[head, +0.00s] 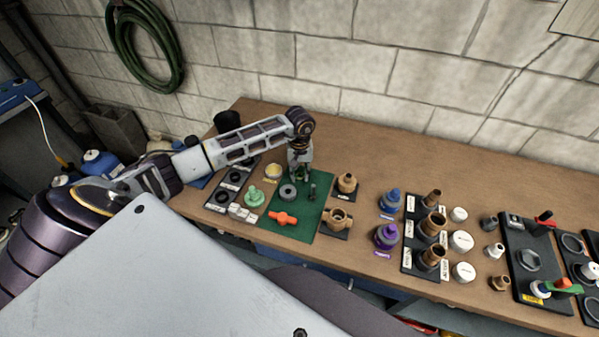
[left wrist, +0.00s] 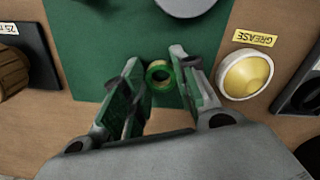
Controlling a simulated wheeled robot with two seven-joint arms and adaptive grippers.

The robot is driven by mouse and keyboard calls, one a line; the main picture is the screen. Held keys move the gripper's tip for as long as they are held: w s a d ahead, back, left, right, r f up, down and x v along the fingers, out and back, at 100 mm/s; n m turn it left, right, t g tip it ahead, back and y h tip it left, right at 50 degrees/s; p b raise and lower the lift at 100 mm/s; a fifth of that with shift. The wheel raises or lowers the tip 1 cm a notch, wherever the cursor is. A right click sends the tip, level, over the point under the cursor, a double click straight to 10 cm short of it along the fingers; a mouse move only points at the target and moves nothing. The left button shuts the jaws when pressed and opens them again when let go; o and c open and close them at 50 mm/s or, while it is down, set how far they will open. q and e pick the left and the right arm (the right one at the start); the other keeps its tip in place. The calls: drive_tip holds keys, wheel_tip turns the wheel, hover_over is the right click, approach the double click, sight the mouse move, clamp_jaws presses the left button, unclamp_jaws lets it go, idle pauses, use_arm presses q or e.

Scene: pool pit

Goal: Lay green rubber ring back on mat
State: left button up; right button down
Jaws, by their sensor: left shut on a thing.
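The green mat (head: 303,228) lies on the workbench and also fills the upper middle of the left wrist view (left wrist: 105,50). My left gripper (head: 299,176) points down at the mat's far edge. In the left wrist view, its fingers (left wrist: 160,82) are shut on the small green rubber ring (left wrist: 159,72). The ring sits between the fingertips with the mat behind it; I cannot tell whether it touches the mat. In the head view the fingers largely hide the ring. My right gripper is not in view.
On the mat are a grey round part (head: 288,192), an orange handle (head: 283,217) and a dark upright part (head: 312,191). The grease tub (left wrist: 246,75) stands beside the mat. Brass fittings (head: 340,217) stand to its right. The bench behind the mat is clear.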

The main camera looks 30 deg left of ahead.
use_arm(q)
drive_tip(key=o, duration=0.9)
drive_tip(key=shift+r, duration=0.1)
wheel_tip(320, 180, up, 12)
drive_tip(key=b, duration=0.2)
idle(1.1)
